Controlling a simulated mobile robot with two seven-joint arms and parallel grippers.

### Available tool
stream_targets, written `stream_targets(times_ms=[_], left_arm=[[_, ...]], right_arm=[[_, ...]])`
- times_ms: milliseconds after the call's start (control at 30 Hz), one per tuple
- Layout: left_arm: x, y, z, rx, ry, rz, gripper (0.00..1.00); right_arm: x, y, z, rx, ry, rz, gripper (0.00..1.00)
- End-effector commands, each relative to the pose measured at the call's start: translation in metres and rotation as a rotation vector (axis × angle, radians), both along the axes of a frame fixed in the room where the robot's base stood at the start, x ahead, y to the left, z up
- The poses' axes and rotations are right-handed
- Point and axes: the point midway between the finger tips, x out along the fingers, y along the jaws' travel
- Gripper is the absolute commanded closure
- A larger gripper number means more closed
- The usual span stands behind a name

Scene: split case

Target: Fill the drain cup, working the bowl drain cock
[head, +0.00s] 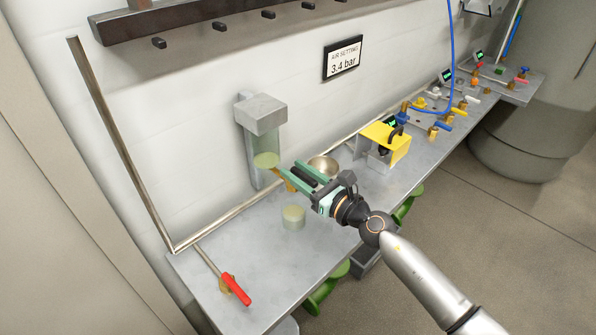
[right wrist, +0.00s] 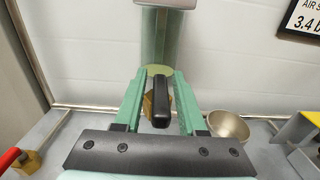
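The clear filter bowl (head: 267,145) hangs under a grey block on the wall, with a pale green disc low inside it; it also shows in the right wrist view (right wrist: 165,40). Below it is the brass drain cock (right wrist: 148,103) with a black lever (right wrist: 161,100) pointing towards me. My right gripper (head: 278,170) is at the cock. Its two green fingers (right wrist: 160,82) stand apart, one on each side of the lever, with visible gaps. The small translucent drain cup (head: 293,218) stands on the bench below the gripper. Its fill level is unclear. My left gripper is out of view.
A metal bowl (head: 322,165) sits behind the right gripper. A red-handled valve (head: 236,289) is at the bench's near left. A yellow box (head: 386,143) and several coloured valves stand farther right. The bench around the cup is clear.

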Motion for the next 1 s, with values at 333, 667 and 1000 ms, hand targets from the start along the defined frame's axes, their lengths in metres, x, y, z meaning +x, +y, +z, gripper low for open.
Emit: stream_targets(times_ms=[333, 667, 1000], left_arm=[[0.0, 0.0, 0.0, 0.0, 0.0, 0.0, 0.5], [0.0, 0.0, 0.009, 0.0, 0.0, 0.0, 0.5], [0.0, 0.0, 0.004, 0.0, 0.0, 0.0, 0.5]], right_arm=[[-0.001, -0.001, 0.001, 0.0, 0.0, 0.001, 0.5], [-0.032, -0.034, 0.0, -0.003, 0.001, 0.0, 0.5], [-0.076, -0.079, -0.002, -0.001, 0.001, 0.001, 0.5]])
